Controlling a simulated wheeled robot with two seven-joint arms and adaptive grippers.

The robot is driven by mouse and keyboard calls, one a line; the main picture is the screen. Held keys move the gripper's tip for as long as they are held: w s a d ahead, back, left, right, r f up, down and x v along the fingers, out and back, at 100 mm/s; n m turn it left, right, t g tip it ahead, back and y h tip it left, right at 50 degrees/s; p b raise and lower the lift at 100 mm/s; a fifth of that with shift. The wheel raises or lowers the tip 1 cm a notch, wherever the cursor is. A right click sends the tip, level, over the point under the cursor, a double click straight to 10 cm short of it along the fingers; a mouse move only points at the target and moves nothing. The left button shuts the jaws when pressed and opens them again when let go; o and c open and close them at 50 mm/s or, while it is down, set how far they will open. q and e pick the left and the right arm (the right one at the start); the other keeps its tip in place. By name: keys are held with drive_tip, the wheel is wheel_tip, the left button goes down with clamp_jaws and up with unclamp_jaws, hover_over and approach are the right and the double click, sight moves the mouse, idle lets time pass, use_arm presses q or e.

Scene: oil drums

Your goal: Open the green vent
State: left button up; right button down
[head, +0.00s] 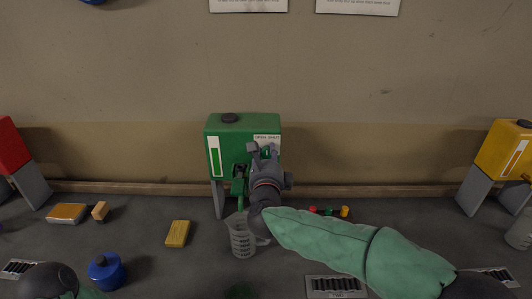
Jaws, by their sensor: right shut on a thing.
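The green drum (225,130) stands on legs against the back wall, with a black cap on top and a white level strip on its front. A white label with dark lettering (267,138) is at its upper right. My right gripper (265,151) is at the drum's front just below this label, shut on the small green vent (267,153), which its fingers mostly hide. The vent's setting cannot be made out. A green tap (238,186) is lower left of the gripper. My left gripper is out of view; only part of my left arm shows at bottom left.
A clear measuring jug (241,240) stands below the green drum, close to my right wrist. A yellow sponge (178,234), a blue container (106,271) and small coloured caps (328,211) are on the bench. A red drum (10,148) and a yellow drum (500,150) stand at the sides.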

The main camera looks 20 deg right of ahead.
drive_tip(key=n, duration=0.1)
drive_tip(key=n+p, duration=0.1)
drive_tip(key=n, duration=0.1)
drive_tip(key=n+p, duration=0.1)
drive_tip(key=shift+d+f+n, duration=0.15)
drive_tip(key=shift+f+n, duration=0.15)
drive_tip(key=shift+s+r+n+p, duration=0.1)
drive_tip(key=shift+n+p, duration=1.15)
drive_tip(key=shift+n, duration=0.95)
drive_tip(key=c, duration=1.3)
unclamp_jaws()
drive_tip(key=o, duration=0.4)
drive_tip(key=shift+d+r, duration=0.1)
drive_tip(key=shift+d, duration=0.2)
drive_tip(key=shift+r, duration=0.1)
drive_tip(key=shift+a, duration=0.2)
